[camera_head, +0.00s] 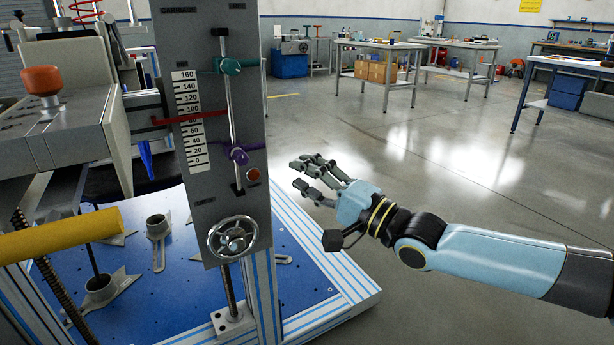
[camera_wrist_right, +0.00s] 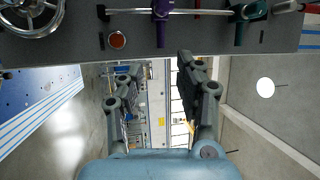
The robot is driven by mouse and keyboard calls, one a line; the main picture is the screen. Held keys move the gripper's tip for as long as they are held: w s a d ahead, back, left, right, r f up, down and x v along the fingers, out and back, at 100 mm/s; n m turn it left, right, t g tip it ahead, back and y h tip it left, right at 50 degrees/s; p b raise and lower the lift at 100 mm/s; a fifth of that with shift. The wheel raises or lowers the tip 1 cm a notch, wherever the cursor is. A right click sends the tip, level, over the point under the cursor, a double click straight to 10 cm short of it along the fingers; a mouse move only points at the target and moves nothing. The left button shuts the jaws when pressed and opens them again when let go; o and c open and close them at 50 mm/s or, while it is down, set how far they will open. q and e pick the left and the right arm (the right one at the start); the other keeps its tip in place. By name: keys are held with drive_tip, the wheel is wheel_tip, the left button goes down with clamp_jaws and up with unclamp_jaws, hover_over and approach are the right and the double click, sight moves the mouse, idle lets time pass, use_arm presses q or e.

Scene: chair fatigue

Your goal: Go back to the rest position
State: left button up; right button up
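My right gripper (camera_head: 318,179) is open and empty, just right of a grey control panel (camera_head: 212,232) in the head view. In the right wrist view my right gripper (camera_wrist_right: 158,75) shows its two fingers spread apart with nothing between them. The panel has a scale (camera_head: 189,120) marked 0 to 160, a teal clamp (camera_head: 230,66), a purple clamp (camera_head: 238,155), a red pointer (camera_head: 190,116), an orange-red button (camera_head: 253,174) and a handwheel (camera_head: 233,238). The fingers appear apart from the panel. My left gripper is not seen.
A blue-topped test bench (camera_head: 305,285) with metal brackets (camera_head: 157,228) stands below the panel. A yellow roller (camera_head: 60,235) is at the lower left. Workbenches (camera_head: 388,46) stand far back. The grey floor (camera_head: 440,140) to the right is clear.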

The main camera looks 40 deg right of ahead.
idle(0.3)
drive_tip(key=s+f+n+g+h, duration=0.1)
drive_tip(key=s+f+g, duration=0.3)
drive_tip(key=f, duration=0.7)
drive_tip(key=s+f+g+h, duration=0.2)
drive_tip(key=s+f, duration=0.3)
drive_tip(key=f, duration=0.6)
drive_tip(key=s+f+n+g+h, duration=0.1)
drive_tip(key=s+f+g, duration=0.3)
drive_tip(key=f, duration=0.7)
drive_tip(key=s+a+f+n+g, duration=0.2)
drive_tip(key=s+f+n+g, duration=0.1)
drive_tip(key=s, duration=0.8)
drive_tip(key=s+a+f+n+g, duration=0.2)
drive_tip(key=s+f+n, duration=0.4)
drive_tip(key=s, duration=0.5)
drive_tip(key=s+a+f+n+g+p, duration=0.1)
drive_tip(key=s+f+n+g, duration=0.3)
drive_tip(key=s+f, duration=0.4)
drive_tip(key=s+a, duration=0.1)
drive_tip(key=s, duration=0.2)
drive_tip(key=shift+s+a+f+n, duration=0.15)
drive_tip(key=shift+s+a+n, duration=0.05)
drive_tip(key=shift+s+n, duration=0.1)
